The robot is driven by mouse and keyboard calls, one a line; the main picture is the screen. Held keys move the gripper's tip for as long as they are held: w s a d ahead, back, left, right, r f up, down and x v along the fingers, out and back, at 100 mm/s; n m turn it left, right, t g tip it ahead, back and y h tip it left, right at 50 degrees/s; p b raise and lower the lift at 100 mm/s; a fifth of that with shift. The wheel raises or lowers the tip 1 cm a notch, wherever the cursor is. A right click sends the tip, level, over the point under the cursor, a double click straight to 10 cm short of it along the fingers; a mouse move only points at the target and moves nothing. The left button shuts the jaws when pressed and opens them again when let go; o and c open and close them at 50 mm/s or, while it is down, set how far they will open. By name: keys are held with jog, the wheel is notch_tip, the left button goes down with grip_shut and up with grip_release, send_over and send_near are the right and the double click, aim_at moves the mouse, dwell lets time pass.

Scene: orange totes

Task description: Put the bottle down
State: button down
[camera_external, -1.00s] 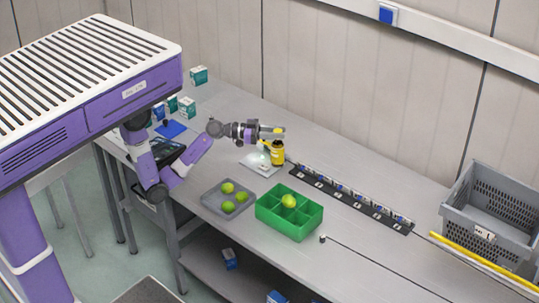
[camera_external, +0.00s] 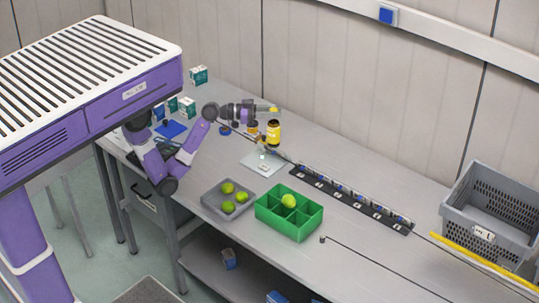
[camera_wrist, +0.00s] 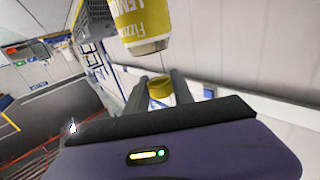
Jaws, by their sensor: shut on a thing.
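The yellow bottle (camera_external: 273,134) with a pale label is upright in my gripper (camera_external: 271,110) in the external view. My gripper is shut around its upper part, with a yellow top showing at the fingers. The bottle appears to hang above the bench, behind a pale square pad (camera_external: 262,165). In the wrist view, a yellow body (camera_wrist: 142,22) lettered "LEM…" is cut off by the top edge. A yellow cap (camera_wrist: 159,86) shows between the two grey fingers (camera_wrist: 160,95). I cannot tell how the cap and the lettered body relate.
A grey tray (camera_external: 207,199) of green fruit and a green divided box (camera_external: 290,222) holding one fruit stand in front on the bench. A dark strip (camera_external: 340,203) of small items runs right. A grey crate (camera_external: 470,215) stands far right.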

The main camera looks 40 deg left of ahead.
jog(key=a+n+t+y+b, duration=0.2)
jog(key=a+n+t+y, duration=0.7)
jog(key=a, duration=2.7)
notch_tip(320, 180, down, 19)
jog(key=n+g+y+b, duration=0.1)
jog(key=g+y+b, duration=0.1)
jog(key=y+b, duration=0.1)
jog(key=shift+a+g+y+b, duration=0.15)
jog(key=shift+g+y+b, duration=0.2)
jog(key=shift+y, duration=0.55)
jog(key=shift+f, duration=0.25)
jog(key=c, duration=1.1)
grip_release()
jog(key=shift+r, duration=0.15)
jog(key=shift+s+b, duration=1.9)
jog(key=shift+s, duration=4.1)
